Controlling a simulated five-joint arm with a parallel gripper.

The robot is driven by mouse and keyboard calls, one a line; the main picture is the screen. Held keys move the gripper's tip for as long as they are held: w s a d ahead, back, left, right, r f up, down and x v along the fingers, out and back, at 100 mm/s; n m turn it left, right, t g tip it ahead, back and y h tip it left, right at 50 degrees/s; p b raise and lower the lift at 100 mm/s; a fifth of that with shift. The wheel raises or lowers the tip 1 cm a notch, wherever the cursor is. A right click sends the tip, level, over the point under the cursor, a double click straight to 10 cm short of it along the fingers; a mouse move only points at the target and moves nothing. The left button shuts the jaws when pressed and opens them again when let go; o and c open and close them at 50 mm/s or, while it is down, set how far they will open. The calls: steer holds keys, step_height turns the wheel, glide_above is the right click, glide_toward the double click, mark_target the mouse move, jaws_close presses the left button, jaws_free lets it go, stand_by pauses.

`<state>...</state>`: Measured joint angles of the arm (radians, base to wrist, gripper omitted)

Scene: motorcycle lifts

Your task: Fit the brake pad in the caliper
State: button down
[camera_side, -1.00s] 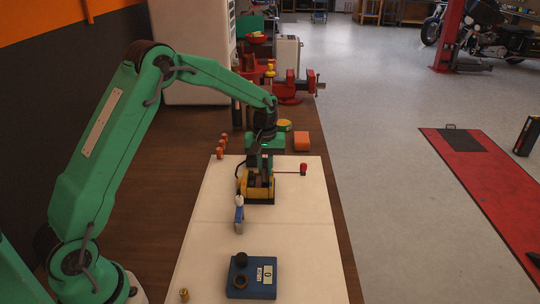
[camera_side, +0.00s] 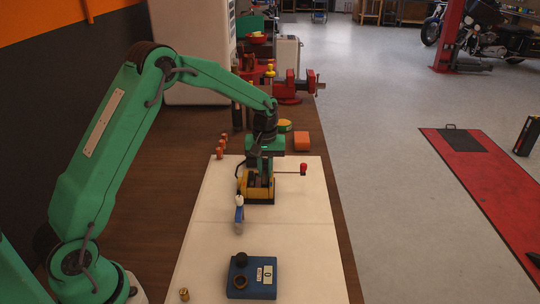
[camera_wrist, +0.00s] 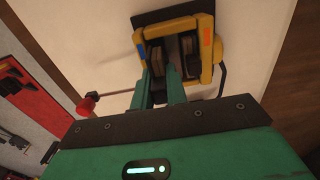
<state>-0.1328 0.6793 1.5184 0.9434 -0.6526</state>
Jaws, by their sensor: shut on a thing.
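The yellow caliper (camera_side: 258,197) stands at the far end of the pale mat. In the wrist view its yellow frame (camera_wrist: 206,72) surrounds a dark slot with plates inside. My gripper (camera_side: 265,179) points down at the caliper, its fingertips overlapping the opening. In the wrist view the two green fingers (camera_wrist: 160,72) reach the near side of the frame. The jaws are shut on the brake pad, which is mostly hidden between the fingers and against the dark slot. I cannot tell how deep the pad sits.
A thin rod with a red end (camera_side: 303,169) sticks out right of the caliper. A blue, white-topped item (camera_side: 239,214) stands in front. Orange pieces (camera_side: 219,153) and an orange block (camera_side: 301,141) lie beyond. The mat's right side is clear.

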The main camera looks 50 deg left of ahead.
steer(key=shift+f, duration=0.5)
stand_by(0.3)
steer(key=c, duration=0.9)
jaws_free()
steer(key=shift+r, duration=4)
steer(key=shift+r, duration=0.1)
